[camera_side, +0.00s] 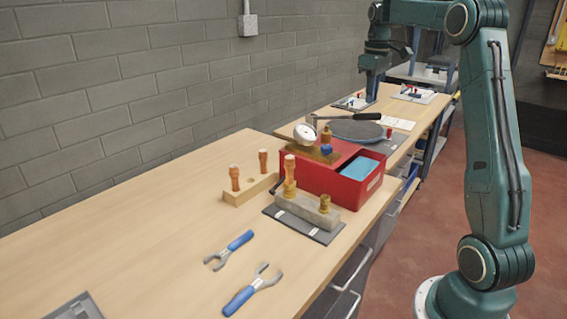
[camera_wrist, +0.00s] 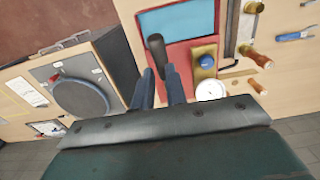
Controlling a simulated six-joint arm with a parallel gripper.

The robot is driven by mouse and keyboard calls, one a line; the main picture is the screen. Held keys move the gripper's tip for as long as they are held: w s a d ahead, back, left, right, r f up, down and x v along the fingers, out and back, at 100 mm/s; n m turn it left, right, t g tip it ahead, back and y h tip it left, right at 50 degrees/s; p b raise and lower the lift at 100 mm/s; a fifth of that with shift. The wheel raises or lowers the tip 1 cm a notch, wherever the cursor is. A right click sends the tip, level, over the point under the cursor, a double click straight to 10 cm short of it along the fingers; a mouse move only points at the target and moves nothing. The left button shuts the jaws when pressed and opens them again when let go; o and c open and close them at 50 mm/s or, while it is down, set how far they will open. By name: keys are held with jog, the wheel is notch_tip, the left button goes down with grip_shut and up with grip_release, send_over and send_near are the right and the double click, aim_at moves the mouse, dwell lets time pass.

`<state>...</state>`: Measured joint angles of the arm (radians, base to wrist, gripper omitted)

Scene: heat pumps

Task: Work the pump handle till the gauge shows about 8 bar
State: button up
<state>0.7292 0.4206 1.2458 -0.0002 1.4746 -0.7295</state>
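The pump is a red tank (camera_side: 318,178) with a light blue opening, a brass block and a blue knob (camera_side: 326,149). Its round white gauge (camera_side: 305,134) faces the side camera; the needle is too small to read. The gauge also shows in the wrist view (camera_wrist: 210,90). The pump handle has a black grip (camera_side: 368,116) and lies about level, pointing right. My gripper (camera_side: 371,98) is above the grip, fingers pointing down. In the wrist view, my dark blue fingers (camera_wrist: 161,72) are apart and empty, with the black grip (camera_wrist: 155,46) between or just beyond their tips.
A grey disc on a dark plate (camera_side: 355,130) lies behind the tank. A grey block with brass fittings (camera_side: 307,208) and a wooden block with copper-coloured pieces (camera_side: 250,188) stand in front. Blue-handled pliers (camera_side: 252,290) lie nearer.

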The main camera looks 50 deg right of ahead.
jog(key=shift+f, duration=5.85)
jog(key=shift+r, duration=0.15)
jog(key=shift+r, duration=5.9)
jog(key=shift+f, duration=0.15)
